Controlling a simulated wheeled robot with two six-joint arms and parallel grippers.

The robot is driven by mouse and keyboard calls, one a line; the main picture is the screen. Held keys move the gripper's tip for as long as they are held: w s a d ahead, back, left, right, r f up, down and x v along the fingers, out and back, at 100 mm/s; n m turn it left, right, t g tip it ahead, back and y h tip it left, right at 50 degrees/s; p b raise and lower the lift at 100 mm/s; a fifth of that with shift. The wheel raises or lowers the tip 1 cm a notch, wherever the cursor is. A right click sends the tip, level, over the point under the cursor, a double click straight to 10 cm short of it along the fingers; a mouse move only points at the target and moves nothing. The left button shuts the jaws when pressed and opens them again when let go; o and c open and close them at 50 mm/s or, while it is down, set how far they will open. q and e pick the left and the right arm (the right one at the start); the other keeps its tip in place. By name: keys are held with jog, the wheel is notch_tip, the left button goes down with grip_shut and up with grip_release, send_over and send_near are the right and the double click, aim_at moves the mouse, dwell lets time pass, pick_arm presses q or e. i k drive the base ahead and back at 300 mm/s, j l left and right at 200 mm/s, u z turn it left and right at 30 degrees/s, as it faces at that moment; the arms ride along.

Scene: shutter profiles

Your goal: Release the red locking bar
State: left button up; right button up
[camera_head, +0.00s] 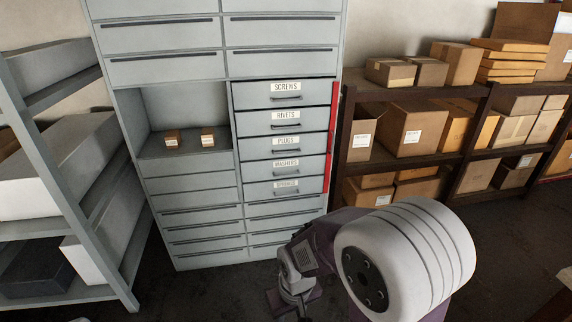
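The red locking bar (332,145) is a thin upright strip along the right edge of the labelled drawers on the grey cabinet (190,220). It looks nearly vertical and runs from the screws drawer (285,92) down to the bottom labelled drawer (286,188). No gripper touches it. My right arm comes in at the bottom, below and in front of the cabinet. Its grey end (295,275) is small and partly cut off by the lower edge, so I cannot make out its fingers. My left gripper is not in view.
Two small brown boxes (172,139) (208,137) sit in the cabinet's open niche. A dark shelf rack (420,162) with cartons stands close to the bar's right. A grey shelf (120,270) stands at the left. Dark floor (190,295) lies clear in front of the cabinet.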

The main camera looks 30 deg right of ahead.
aim_at(335, 86)
jog(key=z, duration=1.25)
